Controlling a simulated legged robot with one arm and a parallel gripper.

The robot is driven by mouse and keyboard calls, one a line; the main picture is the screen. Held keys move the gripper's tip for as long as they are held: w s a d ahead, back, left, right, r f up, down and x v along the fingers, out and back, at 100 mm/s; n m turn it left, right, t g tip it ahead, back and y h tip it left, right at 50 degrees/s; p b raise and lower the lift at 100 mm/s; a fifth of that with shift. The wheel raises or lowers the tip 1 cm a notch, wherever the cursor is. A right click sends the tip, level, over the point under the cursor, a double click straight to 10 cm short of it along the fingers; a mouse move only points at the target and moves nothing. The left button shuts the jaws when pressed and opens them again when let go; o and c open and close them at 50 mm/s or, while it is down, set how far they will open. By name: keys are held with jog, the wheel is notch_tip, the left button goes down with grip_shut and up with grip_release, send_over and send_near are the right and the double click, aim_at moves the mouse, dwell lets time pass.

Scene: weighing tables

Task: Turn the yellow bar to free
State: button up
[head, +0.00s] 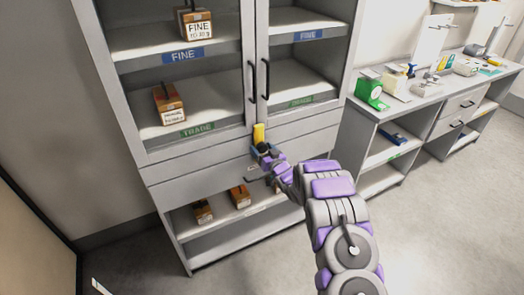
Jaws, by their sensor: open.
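The yellow bar (259,133) stands upright on the front of the grey cabinet, just below the meeting edge of its two glazed doors. My gripper (262,149) is at the bar's lower end, in front of the cabinet. The gripper is open. Its fingers are small and dark here, and I cannot tell whether they are around the bar or only touching it. The lower end of the bar is hidden behind the gripper.
The grey cabinet (200,155) holds boxes on shelves, with black door handles (252,80) above the bar. Open lower shelves hold several small boxes (240,196). A bench (425,98) with scales (370,91) stands at right. Floor in front is clear.

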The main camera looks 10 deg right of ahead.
jog(key=shift+w, duration=0.15)
jog(key=shift+a, duration=0.1)
grip_shut()
dwell(0.6)
